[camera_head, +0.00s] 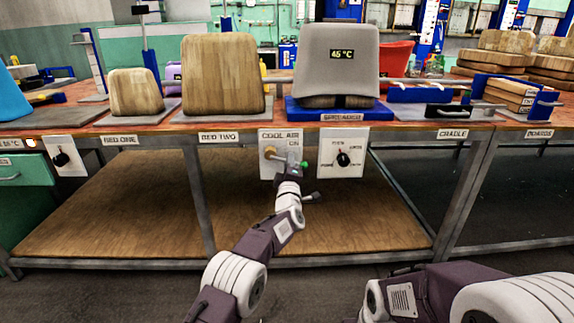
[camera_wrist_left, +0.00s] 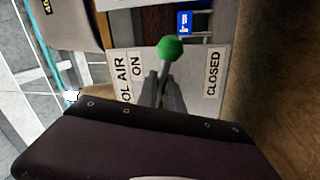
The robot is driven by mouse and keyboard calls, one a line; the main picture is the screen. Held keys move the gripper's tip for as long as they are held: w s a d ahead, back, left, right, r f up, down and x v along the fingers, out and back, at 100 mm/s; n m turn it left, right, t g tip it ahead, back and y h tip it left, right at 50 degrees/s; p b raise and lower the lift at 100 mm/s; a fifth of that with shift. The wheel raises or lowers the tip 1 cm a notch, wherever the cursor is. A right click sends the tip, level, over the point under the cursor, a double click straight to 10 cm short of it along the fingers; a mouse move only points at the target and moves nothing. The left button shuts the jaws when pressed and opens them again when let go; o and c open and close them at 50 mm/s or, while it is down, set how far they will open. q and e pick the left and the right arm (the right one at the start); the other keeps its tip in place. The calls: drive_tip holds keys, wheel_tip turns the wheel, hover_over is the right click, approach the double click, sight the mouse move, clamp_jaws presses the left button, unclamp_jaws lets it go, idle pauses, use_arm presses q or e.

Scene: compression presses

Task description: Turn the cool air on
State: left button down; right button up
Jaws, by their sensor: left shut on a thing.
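A white COOL AIR panel (camera_head: 266,171) is fixed to the front of the bench, with ON printed near its top. A brass valve fitting (camera_head: 269,152) sits on it, and its lever ends in a green ball (camera_head: 304,165) on the right side. In the left wrist view, the green ball (camera_wrist_left: 171,48) stands just beyond my left gripper (camera_wrist_left: 169,88), which is shut on the lever's stem. The panel's CLOSED label (camera_wrist_left: 212,73) also shows there. In the head view, my left gripper (camera_head: 290,169) is in front of the panel. My right gripper is not visible.
A dial panel (camera_head: 328,170) with a black knob is just right of the valve. Above, a grey press block (camera_head: 338,75) reading 45 °C stands on a blue base, with wooden blocks (camera_head: 222,75) to its left. The lower shelf (camera_head: 130,195) is empty.

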use_arm(q)
drive_tip(key=shift+d+r+n+y+p, duration=0.1)
drive_tip(key=shift+r+n+y+p, duration=0.35)
drive_tip(key=shift+n, duration=0.65)
drive_tip(key=shift+d+r+n+y+p, duration=0.1)
drive_tip(key=shift+r+n, duration=0.55)
drive_tip(key=shift+n, duration=0.45)
drive_tip(key=shift+a, duration=0.1)
drive_tip(key=c, duration=1.5)
unclamp_jaws()
drive_tip(key=shift+s+f, duration=0.2)
drive_tip(key=shift+s, duration=0.35)
drive_tip(key=s+f+b, duration=0.1)
drive_tip(key=s+b, duration=0.4)
drive_tip(key=s, duration=0.2)
drive_tip(key=shift+s+f, duration=0.2)
drive_tip(key=shift+s, duration=0.2)
